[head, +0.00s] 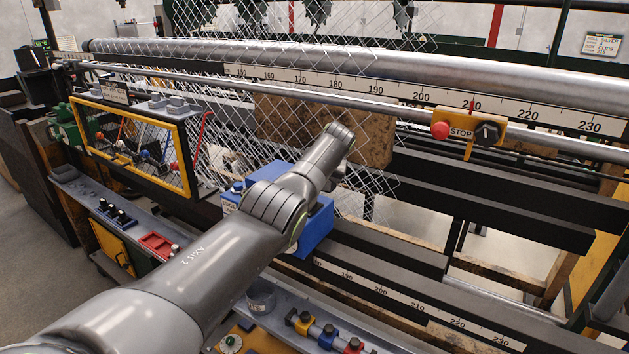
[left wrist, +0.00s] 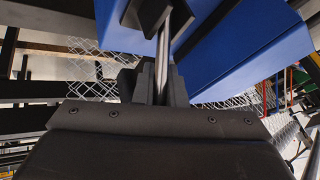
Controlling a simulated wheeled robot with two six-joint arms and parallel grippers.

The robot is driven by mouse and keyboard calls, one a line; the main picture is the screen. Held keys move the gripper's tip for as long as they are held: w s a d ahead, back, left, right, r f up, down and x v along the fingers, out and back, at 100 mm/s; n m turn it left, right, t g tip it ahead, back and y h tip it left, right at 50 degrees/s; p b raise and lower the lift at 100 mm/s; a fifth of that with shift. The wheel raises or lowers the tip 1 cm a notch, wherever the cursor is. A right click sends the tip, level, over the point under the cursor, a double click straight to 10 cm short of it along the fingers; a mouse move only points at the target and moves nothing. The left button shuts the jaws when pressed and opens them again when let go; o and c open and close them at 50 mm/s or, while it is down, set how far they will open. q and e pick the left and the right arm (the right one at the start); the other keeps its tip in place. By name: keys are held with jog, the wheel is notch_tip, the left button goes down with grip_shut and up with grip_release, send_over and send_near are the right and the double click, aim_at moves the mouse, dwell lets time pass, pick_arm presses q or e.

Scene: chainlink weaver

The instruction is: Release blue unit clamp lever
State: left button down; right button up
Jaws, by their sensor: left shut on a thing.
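The blue unit (head: 318,228) sits on the lower rail in the head view, partly covered by my left arm. In the left wrist view the blue unit (left wrist: 240,50) fills the upper part. A shiny metal clamp lever (left wrist: 164,55) extends from a black block (left wrist: 148,14) beside the blue housing. My left gripper (left wrist: 155,85) is shut on this lever, with its dark fingers on both sides of the rod. In the head view my left gripper is hidden behind the arm. My right gripper is in neither view.
Chain-link mesh (head: 290,80) hangs behind the blue unit, with a brown board (head: 375,135) at its right. A yellow STOP box (head: 462,132) sits on the upper rail. A yellow-framed guard (head: 185,165) stands at left. Colored fittings (head: 328,335) are at the bottom.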

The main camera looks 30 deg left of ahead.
pick_arm(q)
jog(key=c, duration=1.7)
grip_release()
jog(key=shift+w+d+r, duration=0.1)
jog(key=shift+w+r, duration=0.25)
jog(key=shift+r, duration=0.15)
jog(key=o, duration=0.3)
jog(key=shift+w+d+f, duration=0.1)
jog(key=shift+o, duration=0.2)
jog(key=shift+d+f, duration=0.1)
jog(key=shift+f, duration=0.1)
jog(key=shift+b+v, duration=0.4)
jog(key=shift+v, duration=0.4)
jog(key=b+v, duration=0.5)
jog(key=v, duration=1)
jog(key=shift+s+r, duration=0.2)
jog(key=shift+r, duration=0.15)
